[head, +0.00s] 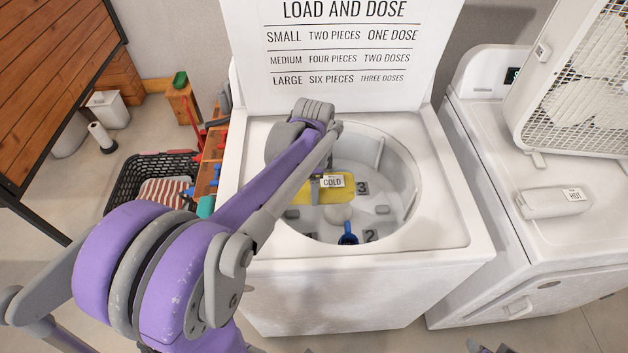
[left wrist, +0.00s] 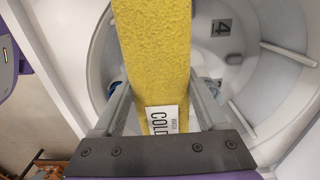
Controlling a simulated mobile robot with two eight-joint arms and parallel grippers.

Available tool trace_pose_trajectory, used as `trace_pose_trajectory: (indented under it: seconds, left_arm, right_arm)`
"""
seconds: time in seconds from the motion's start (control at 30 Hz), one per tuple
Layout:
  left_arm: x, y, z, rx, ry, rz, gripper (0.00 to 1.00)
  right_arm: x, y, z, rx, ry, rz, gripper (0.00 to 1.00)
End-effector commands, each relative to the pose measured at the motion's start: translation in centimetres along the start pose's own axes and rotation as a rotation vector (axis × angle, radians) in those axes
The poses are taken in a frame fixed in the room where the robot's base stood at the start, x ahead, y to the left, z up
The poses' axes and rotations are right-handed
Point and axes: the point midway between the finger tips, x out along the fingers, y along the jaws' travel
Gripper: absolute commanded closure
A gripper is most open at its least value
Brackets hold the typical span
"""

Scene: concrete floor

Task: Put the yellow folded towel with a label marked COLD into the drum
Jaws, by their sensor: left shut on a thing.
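The yellow folded towel (head: 313,191) with a white label marked COLD is in the drum opening in the head view. It also fills the middle of the left wrist view (left wrist: 158,55), with its label near the gripper's base. My left gripper (left wrist: 161,108) is shut on the towel, one finger on each side. In the head view my left arm covers part of the towel and hides most of the gripper. The drum (head: 398,195) is the open white tub of the top-loading washer, with numbers on its inside. I cannot tell whether the towel touches the drum floor.
A blue object (head: 348,236) is low in the drum. The raised lid (head: 345,95) carries dosing text. To the right, a white machine (head: 560,235) bears a white folded item labelled HOT (head: 553,203) and a fan (head: 580,80). A black basket (head: 130,180) stands at left.

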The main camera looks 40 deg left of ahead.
Motion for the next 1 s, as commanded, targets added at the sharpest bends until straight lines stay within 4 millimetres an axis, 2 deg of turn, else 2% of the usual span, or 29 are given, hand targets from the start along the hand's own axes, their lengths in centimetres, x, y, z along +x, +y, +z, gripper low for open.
trace_pose_trajectory:
  seconds: [0.1, 1.0]
  left_arm:
    - [1.9, 0.1, 0.1, 0.000, -0.002, 0.002, 0.90]
    - [12.6, 0.0, 0.0, 0.000, -0.001, 0.001, 0.90]
  right_arm:
    - [1.1, 0.0, 1.1, 0.000, -0.010, 0.000, 0.50]
    - [7.4, 0.0, 6.7, 0.000, -0.047, 0.000, 0.50]
